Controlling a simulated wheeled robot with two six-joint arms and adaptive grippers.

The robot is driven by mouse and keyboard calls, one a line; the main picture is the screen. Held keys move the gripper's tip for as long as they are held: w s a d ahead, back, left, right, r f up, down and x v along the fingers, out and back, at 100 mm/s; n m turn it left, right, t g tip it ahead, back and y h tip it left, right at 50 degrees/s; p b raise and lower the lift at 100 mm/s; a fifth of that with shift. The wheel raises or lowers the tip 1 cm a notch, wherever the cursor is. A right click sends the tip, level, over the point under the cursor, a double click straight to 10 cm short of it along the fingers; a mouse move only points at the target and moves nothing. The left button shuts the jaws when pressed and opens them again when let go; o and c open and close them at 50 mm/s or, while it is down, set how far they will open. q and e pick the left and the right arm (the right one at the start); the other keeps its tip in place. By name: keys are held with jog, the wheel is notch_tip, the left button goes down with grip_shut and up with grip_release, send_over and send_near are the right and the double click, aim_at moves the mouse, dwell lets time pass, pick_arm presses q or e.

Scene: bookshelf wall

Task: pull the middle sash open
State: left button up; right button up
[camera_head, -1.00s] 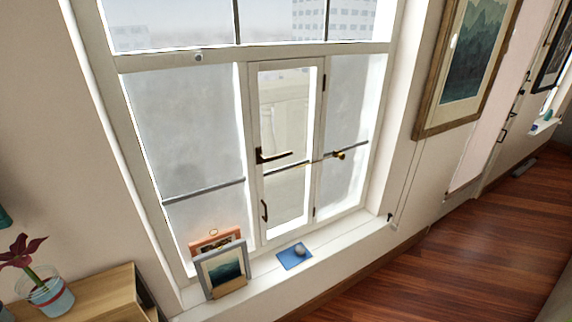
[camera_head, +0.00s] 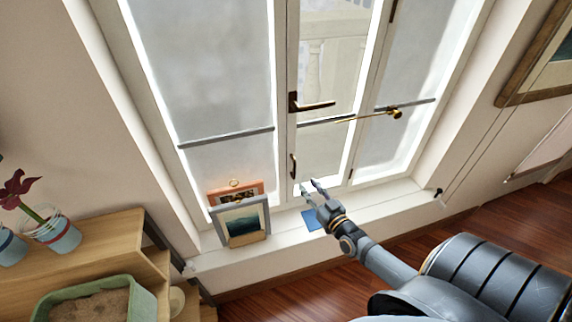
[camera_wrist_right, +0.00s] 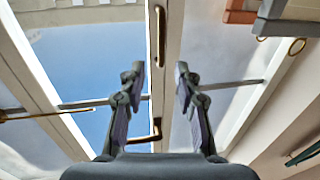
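The middle sash (camera_head: 285,75) is a narrow white-framed glass panel between two wider frosted panes. It looks shut in its frame. It carries a dark lever handle (camera_head: 311,103) and, below that, a small brass pull handle (camera_head: 293,166). My right gripper (camera_head: 310,188) is just below and right of the pull handle in the head view. In the right wrist view its fingers (camera_wrist_right: 160,85) are spread apart with nothing between them, and the pull handle (camera_wrist_right: 160,40) shows beyond the fingertips. The lever handle (camera_wrist_right: 145,138) also shows there. My left gripper is not in view.
Picture frames (camera_head: 242,222) stand on the sill left of my right gripper. A blue card (camera_head: 311,220) lies on the sill, partly behind the gripper. A wooden shelf with a green tray (camera_head: 65,290) is at the lower left.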

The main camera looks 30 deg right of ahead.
aim_at(295, 170)
jog(key=w+b, duration=0.3)
jog(key=w, duration=0.6)
jog(key=shift+w+f+b, duration=0.1)
jog(key=shift+w+b, duration=0.2)
jog(key=shift+b, duration=0.05)
jog(key=shift+w, duration=0.3)
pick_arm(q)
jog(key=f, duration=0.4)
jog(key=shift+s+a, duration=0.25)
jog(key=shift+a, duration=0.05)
pick_arm(e)
grip_shut()
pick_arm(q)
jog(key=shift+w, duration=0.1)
